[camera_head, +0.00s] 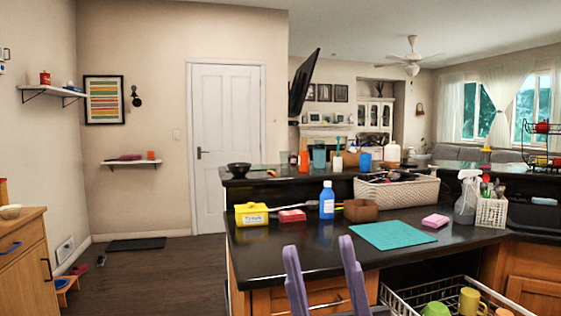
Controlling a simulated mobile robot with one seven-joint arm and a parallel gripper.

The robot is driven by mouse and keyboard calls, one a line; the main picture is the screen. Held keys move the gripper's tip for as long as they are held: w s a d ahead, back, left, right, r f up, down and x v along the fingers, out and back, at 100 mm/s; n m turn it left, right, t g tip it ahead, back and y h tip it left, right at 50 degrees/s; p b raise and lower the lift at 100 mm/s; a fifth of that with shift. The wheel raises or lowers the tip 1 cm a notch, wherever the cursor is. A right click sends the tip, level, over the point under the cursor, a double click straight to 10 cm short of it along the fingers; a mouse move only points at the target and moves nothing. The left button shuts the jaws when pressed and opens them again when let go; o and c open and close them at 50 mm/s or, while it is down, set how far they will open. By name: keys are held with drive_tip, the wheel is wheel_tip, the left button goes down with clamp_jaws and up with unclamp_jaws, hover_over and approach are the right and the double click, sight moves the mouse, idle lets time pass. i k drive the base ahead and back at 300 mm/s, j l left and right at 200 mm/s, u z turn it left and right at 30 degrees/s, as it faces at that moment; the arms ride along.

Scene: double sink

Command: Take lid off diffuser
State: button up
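My gripper (317,243) rises from the bottom edge as two purple fingers. The rest of my gripper is below the frame. I cannot tell for sure which object is the diffuser or its lid. Small containers stand on the raised black ledge (260,178), among them a dark bowl (239,169), a teal cup (319,154) and a white bottle (392,153). A blue bottle (327,200) stands upright on the lower counter. My fingers touch none of these.
The lower black counter (290,262) holds a yellow box (251,214), a teal mat (392,235), a woven basket (405,196) and a spray bottle (466,200). An open dish rack (440,290) with cups is at lower right.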

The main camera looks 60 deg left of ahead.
sight(393, 146)
drive_tip(key=j+u, duration=0.1)
drive_tip(key=u, duration=0.25)
drive_tip(key=j+u, duration=0.15)
drive_tip(key=u, duration=0.2)
drive_tip(key=j+u, duration=0.1)
drive_tip(key=u, duration=0.2)
drive_tip(key=i+j+u, duration=0.15)
drive_tip(key=j+u, duration=0.25)
drive_tip(key=i+j+u, duration=0.2)
drive_tip(key=j+u, duration=0.2)
drive_tip(key=i+j+u, duration=0.6)
drive_tip(key=j+u, duration=0.2)
drive_tip(key=i+j+u, duration=0.1)
drive_tip(key=i, duration=0.5)
drive_tip(key=i+j, duration=0.15)
drive_tip(key=i, duration=0.45)
drive_tip(key=i+l+u, duration=0.15)
drive_tip(key=i, duration=2.35)
drive_tip(key=i+z, duration=0.1)
drive_tip(key=i, duration=0.55)
drive_tip(key=i+j+z, duration=0.15)
drive_tip(key=i, duration=0.5)
drive_tip(key=i+z, duration=0.8)
drive_tip(key=i, duration=0.2)
